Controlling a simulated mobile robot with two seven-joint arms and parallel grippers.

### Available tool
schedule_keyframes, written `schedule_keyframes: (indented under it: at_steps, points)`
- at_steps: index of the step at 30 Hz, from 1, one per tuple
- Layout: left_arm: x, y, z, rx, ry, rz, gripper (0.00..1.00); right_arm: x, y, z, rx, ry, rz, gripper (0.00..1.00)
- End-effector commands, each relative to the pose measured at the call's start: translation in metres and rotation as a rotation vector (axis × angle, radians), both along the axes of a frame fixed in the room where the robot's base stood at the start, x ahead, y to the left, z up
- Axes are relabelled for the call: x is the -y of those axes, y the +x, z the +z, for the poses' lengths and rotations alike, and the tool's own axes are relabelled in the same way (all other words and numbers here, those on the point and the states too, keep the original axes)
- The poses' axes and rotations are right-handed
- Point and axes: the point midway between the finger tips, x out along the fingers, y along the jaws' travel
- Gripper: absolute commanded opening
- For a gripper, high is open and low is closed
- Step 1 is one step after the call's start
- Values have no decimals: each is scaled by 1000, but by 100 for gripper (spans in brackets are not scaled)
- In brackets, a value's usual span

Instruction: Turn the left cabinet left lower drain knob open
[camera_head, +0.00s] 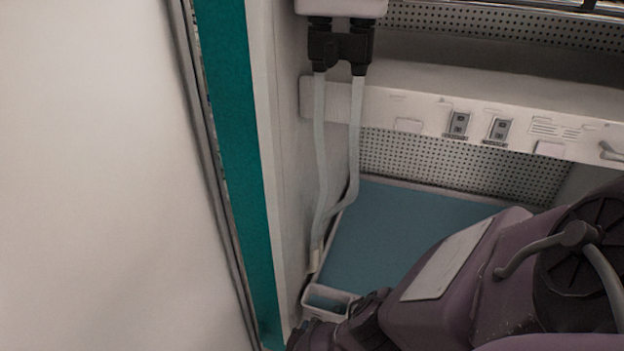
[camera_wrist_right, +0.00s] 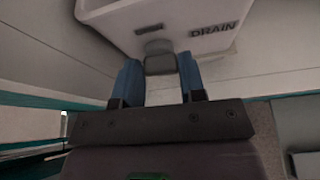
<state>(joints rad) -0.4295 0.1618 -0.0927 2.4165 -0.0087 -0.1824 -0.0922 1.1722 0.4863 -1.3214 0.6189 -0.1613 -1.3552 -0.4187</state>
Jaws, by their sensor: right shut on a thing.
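The drain knob (camera_wrist_right: 159,47) is a small grey knob on the front of a white box (camera_wrist_right: 205,30) marked DRAIN, in the right wrist view. My right gripper (camera_wrist_right: 159,70) is shut on the knob, with one blue finger on each side of it. The lower part of the knob shows between the fingers. In the head view my right arm reaches in from the lower right and hides the knob. My left gripper is in neither view.
In the head view a small white trough (camera_head: 328,301) sits at the front corner of the blue chamber floor (camera_head: 400,232). Two pale hoses (camera_head: 319,150) hang down the left wall. A large white panel (camera_head: 90,180) fills the left side.

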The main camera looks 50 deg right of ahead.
Motion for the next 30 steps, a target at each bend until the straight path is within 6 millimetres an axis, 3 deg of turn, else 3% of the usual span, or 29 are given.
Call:
schedule_keyframes:
  at_steps: [18, 30]
  points:
    - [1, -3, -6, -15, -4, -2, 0, 3, -10, -7, 500, 210, -1, 14]
    - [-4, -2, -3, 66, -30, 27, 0, 4, -14, -12, 850, 355, -2, 14]
